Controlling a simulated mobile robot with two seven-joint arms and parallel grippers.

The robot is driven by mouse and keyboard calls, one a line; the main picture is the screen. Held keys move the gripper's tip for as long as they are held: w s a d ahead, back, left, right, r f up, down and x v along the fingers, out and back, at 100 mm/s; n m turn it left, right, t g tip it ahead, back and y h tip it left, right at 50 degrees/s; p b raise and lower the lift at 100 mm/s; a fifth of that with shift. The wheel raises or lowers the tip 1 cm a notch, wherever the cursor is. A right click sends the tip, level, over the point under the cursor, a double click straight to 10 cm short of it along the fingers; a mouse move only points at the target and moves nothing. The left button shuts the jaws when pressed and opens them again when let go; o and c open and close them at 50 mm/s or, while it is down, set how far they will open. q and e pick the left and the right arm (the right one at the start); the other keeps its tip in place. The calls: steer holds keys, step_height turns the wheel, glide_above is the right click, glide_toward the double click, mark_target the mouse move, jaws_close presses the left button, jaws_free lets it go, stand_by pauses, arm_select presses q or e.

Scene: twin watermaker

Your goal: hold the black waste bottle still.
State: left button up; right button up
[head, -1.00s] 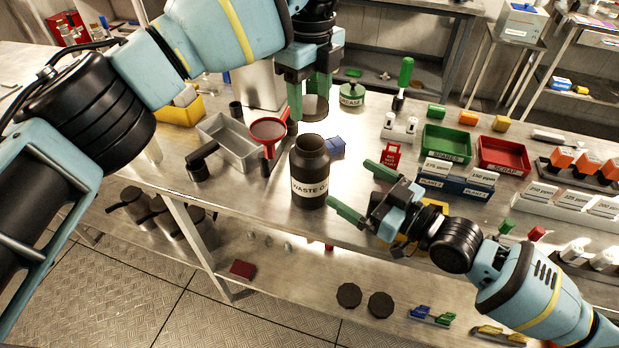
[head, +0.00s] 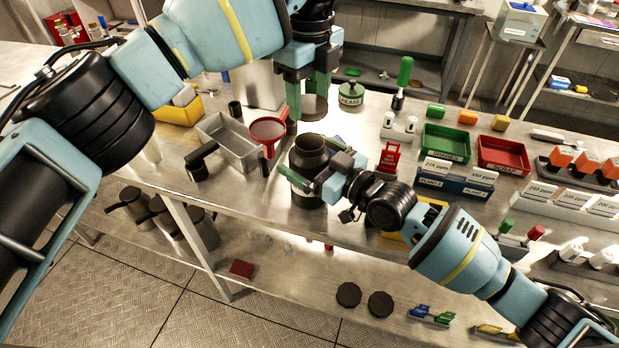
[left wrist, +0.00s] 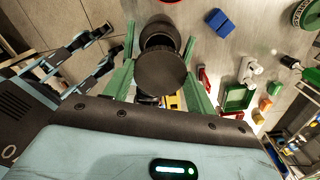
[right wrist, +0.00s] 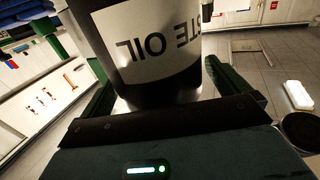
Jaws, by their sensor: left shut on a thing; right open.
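The black waste bottle (head: 309,158) stands upright and open-mouthed near the front edge of the bench. Its white "WASTE OIL" label (right wrist: 150,45) shows in the right wrist view. My right gripper (head: 312,168) is open, with its green fingers on either side of the bottle body; a gap shows at the left finger in the right wrist view. My left gripper (head: 308,106) is shut on a round dark lid (head: 315,107), held above and behind the bottle. The lid (left wrist: 161,72) also shows in the left wrist view, partly covering the bottle (left wrist: 158,33).
A red funnel (head: 268,129) and a grey metal tray (head: 228,142) stand left of the bottle. A red tag-like block (head: 389,158) and a dark blue rack (head: 455,182) stand to the right. A green grease tin (head: 351,94) is behind.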

steer(key=c, duration=1.4)
arm_select(q)
glide_above(310, 141)
steer(key=shift+f, duration=2.5)
arm_select(e)
steer(key=shift+c, duration=0.2)
arm_select(q)
steer(key=shift+f, duration=0.1)
steer(key=shift+f, duration=0.8)
steer(key=shift+f, duration=0.55)
